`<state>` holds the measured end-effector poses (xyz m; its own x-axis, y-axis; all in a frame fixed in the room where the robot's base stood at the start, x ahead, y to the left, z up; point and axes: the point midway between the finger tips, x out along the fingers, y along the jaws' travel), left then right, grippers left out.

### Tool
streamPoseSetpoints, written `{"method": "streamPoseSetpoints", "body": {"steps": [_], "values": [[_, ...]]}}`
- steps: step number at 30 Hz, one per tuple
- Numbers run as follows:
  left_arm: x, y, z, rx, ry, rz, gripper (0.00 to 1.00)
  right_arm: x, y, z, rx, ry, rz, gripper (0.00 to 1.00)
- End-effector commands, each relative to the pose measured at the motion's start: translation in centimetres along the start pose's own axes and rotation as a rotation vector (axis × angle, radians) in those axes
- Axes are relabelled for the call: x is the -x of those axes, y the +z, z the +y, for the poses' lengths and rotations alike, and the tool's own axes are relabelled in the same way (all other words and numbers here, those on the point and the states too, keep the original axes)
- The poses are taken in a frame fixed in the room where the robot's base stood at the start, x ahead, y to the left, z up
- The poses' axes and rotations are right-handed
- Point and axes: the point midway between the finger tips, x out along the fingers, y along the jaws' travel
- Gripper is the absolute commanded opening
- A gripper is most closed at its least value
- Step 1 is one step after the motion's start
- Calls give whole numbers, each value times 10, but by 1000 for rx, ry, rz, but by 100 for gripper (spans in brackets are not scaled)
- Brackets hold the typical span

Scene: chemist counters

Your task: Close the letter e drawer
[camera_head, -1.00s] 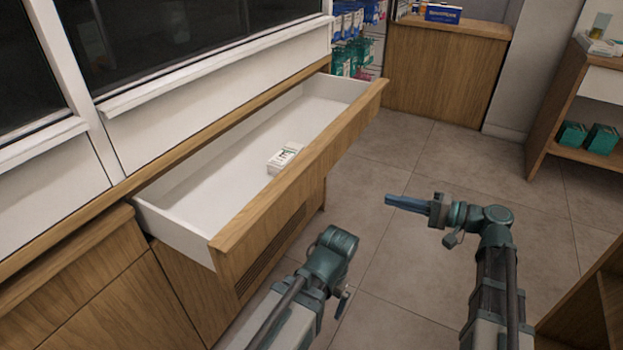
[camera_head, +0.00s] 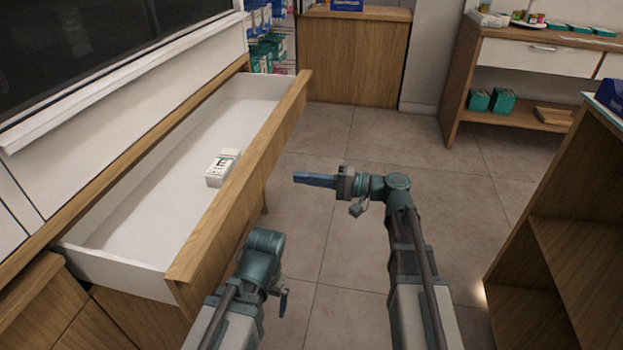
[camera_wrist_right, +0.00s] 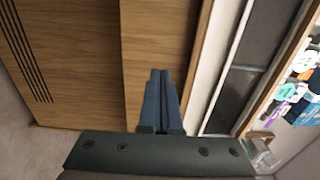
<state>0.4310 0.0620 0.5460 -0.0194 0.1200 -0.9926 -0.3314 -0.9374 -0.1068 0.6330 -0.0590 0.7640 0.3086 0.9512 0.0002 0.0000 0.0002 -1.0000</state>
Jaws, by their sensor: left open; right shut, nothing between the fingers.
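The letter e drawer is pulled far out of the wooden counter on the left, with a white inside and a wooden front (camera_head: 245,185). A small white box marked E (camera_head: 222,166) lies inside it. My right gripper (camera_head: 304,179) is shut and empty, pointing left at the drawer front with a gap of floor between them in the head view. In the right wrist view its closed blue fingers (camera_wrist_right: 160,85) show before the wooden drawer front (camera_wrist_right: 155,35). My left gripper (camera_head: 264,262) is low, beside the near end of the drawer front; its fingers are mostly hidden.
A wooden shelf unit (camera_head: 560,235) stands at the right. A wooden counter (camera_head: 352,58) and a shelf with green boxes (camera_head: 490,100) are at the back. The tiled floor (camera_head: 330,240) between them is clear. A window ledge (camera_head: 100,85) runs above the drawer.

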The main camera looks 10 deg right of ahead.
Motion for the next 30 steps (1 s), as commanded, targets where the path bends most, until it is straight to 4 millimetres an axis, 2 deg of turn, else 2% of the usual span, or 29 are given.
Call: {"method": "streamPoseSetpoints", "body": {"steps": [1, 6, 13, 19, 30], "values": [[0, 0, 0, 0, 0, 0, 100, -12, 0, 0, 0, 0, -4, 0], [0, 0, 0, 0, 0, 0, 100, -46, 0, 0, 0, 0, -3, 0], [0, 0, 0, 0, 0, 0, 100, -78, 0, 0, 0, 0, -1, 0], [0, 0, 0, 0, 0, 0, 100, -90, 0, 0, 0, 0, 0, 0], [0, 0, 0, 0, 0, 0, 100, -91, 0, 0, 0, 0, 1, 0]]}}
